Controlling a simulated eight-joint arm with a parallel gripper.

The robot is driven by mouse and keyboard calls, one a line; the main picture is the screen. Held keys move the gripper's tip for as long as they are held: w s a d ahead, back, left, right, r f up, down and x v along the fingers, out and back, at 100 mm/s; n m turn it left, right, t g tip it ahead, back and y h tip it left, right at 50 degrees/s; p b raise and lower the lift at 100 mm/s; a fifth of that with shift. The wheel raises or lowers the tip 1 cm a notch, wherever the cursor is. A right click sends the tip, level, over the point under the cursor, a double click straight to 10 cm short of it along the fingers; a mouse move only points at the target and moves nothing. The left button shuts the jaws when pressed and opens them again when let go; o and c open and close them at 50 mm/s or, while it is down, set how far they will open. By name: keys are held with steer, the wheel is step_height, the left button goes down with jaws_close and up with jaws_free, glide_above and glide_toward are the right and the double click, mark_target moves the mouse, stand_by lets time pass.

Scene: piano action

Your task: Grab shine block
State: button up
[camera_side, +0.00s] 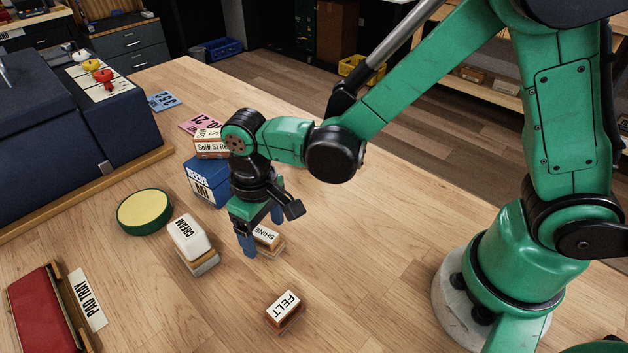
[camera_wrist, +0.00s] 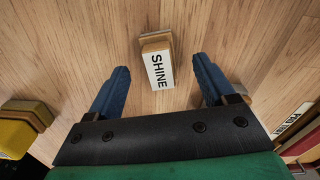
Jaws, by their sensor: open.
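The shine block (camera_side: 267,238) is a small wooden block with a white top lettered SHINE, lying on the wooden table. In the wrist view the shine block (camera_wrist: 157,62) lies ahead, between the lines of the two blue fingers. My gripper (camera_side: 262,230) is open and empty, pointing down just beside the block in the side view, where it hides part of it. In the wrist view my gripper (camera_wrist: 160,82) has its fingers wide apart, one on each side of the block, with a gap on both sides. I cannot tell the exact height of the fingertips above the table.
The cream block (camera_side: 190,242) stands left of my gripper, and the felt block (camera_side: 286,311) lies nearer the camera. A blue box (camera_side: 206,184) and a round yellow pad (camera_side: 145,211) are behind and left. The pad tray (camera_side: 45,312) is front left.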

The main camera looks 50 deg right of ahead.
steer(key=shift+f, duration=0.9)
jaws_close()
steer(key=shift+r, duration=0.1)
